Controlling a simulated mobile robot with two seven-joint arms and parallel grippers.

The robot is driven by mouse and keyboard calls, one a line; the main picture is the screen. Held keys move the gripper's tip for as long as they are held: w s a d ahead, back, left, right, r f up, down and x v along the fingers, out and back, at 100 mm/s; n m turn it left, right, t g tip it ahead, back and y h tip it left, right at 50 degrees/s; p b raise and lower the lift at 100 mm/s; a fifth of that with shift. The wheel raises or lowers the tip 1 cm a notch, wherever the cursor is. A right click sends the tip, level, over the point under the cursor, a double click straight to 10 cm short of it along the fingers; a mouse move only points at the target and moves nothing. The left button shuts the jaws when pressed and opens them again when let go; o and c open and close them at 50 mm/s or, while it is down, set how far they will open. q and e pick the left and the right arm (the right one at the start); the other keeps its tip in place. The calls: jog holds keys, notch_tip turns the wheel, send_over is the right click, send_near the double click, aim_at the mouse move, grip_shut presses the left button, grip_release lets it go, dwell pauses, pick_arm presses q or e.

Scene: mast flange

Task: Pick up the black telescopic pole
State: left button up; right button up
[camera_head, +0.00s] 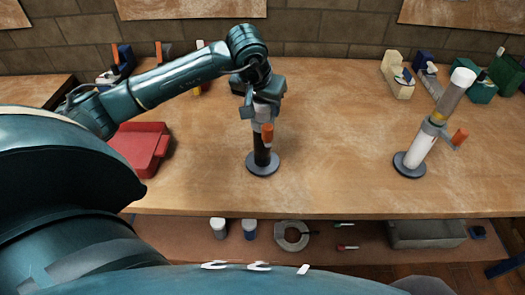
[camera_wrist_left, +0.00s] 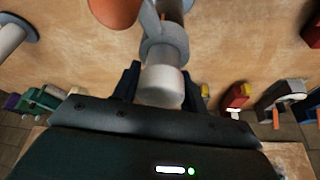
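The black telescopic pole (camera_head: 262,150) stands upright on a round grey base on the workbench. It has a grey clamp with an orange lever (camera_head: 267,133) above its black lower tube. My left gripper (camera_head: 263,97) is at the pole's upper end, with the arm reaching in from the left. In the left wrist view, the pole's pale cap (camera_wrist_left: 162,86) sits between the two dark fingers of my left gripper (camera_wrist_left: 160,88). The cap lies close to both fingers; whether they press on it is unclear. My right gripper is not in view.
A white pole (camera_head: 420,150) with a pale cap leans on its own base at the right. A red tray (camera_head: 143,147) lies left of the black pole. Tools stand along the back. A shelf below the bench holds cups, a grey ring (camera_head: 291,236) and a grey bin (camera_head: 427,234).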

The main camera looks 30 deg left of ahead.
pick_arm(q)
grip_shut()
jog(key=shift+r, duration=0.15)
dwell(0.4)
